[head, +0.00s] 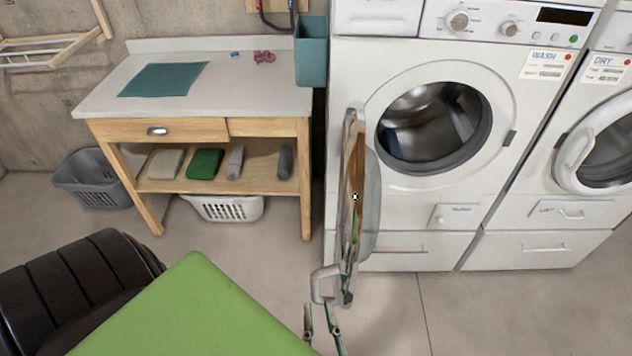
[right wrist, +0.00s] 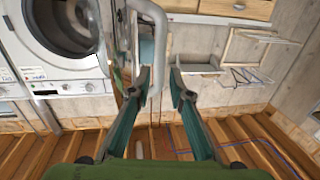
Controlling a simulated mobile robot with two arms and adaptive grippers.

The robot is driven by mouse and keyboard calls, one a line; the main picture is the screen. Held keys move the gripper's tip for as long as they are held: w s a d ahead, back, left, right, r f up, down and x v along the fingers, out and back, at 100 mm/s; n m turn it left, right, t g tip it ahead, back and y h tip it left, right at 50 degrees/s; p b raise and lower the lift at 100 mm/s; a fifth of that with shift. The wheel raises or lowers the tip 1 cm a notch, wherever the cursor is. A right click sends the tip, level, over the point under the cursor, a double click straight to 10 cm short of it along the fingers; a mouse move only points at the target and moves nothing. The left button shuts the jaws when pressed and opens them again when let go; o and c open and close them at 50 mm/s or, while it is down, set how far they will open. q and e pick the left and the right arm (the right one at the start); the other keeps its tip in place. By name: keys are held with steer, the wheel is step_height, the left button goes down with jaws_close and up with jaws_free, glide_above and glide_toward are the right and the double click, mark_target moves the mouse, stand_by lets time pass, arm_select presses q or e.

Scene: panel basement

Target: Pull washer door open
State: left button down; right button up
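The washer (head: 400,190), labelled WASH, stands right of centre in the head view. Its round door (head: 355,197) is swung wide open to the left and seen nearly edge-on, leaving the drum opening (head: 435,125) uncovered. The door's white handle (head: 322,286) is at its lower free edge; the handle also shows in the right wrist view (right wrist: 157,35). My right gripper (head: 321,318) is just below the handle. My left gripper is not in view.
A dryer (head: 605,150) stands right of the washer. A wooden table (head: 265,85) with a shelf of folded cloths is at the left. A grey basket (head: 92,180) and a white basket (head: 225,208) are on the floor. Bare floor lies before the machines.

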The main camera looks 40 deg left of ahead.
steer(key=v, duration=0.5)
steer(key=shift+s+d, duration=0.1)
steer(key=shift+s, duration=0.05)
